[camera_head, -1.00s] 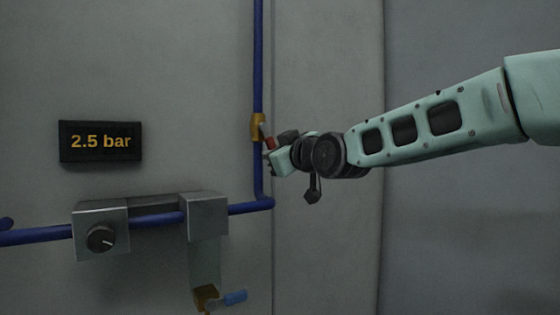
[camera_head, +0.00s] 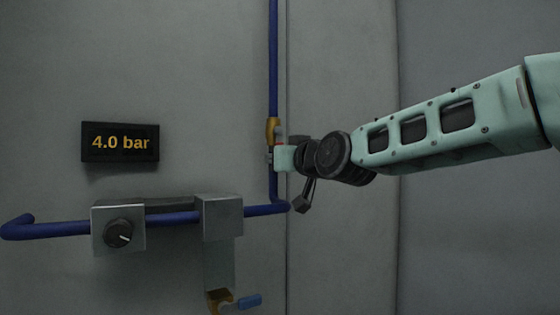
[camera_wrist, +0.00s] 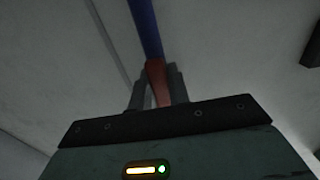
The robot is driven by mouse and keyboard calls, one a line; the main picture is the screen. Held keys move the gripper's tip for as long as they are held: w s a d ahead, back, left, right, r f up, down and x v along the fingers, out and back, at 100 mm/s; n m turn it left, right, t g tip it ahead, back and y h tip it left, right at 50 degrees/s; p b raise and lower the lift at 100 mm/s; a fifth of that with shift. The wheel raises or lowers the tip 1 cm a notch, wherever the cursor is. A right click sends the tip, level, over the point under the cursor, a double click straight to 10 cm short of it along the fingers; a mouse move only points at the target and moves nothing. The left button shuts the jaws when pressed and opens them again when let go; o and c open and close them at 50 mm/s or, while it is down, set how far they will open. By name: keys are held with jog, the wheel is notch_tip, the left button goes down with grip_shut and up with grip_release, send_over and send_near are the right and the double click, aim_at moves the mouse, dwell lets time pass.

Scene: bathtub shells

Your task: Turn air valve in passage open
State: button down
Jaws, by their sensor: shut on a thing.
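The air valve (camera_head: 273,129) is a brass-coloured body on the upright blue pipe (camera_head: 273,60) in the head view. Its red handle (camera_wrist: 157,80) shows in the wrist view between my two dark fingers, close to the blue pipe (camera_wrist: 145,28). My gripper (camera_head: 274,156) is shut on the red handle, just below the brass body. In the head view my gripper mostly hides the handle. The handle's exact angle is hard to tell, but in the wrist view it looks nearly in line with the pipe.
A black display (camera_head: 120,142) on the grey wall reads 4.0 bar. Below it are a grey box with a black knob (camera_head: 118,233) and another grey box (camera_head: 222,217) on a horizontal blue pipe. A lower brass valve has a blue handle (camera_head: 249,300).

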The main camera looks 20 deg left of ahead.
jog(key=shift+f, duration=0.15)
jog(key=c, duration=1.3)
grip_release()
jog(key=shift+s, duration=0.1)
jog(key=b+v, duration=0.2)
jog(key=v, duration=1.5)
jog(key=shift+s+d, duration=0.1)
jog(key=shift+d, duration=0.05)
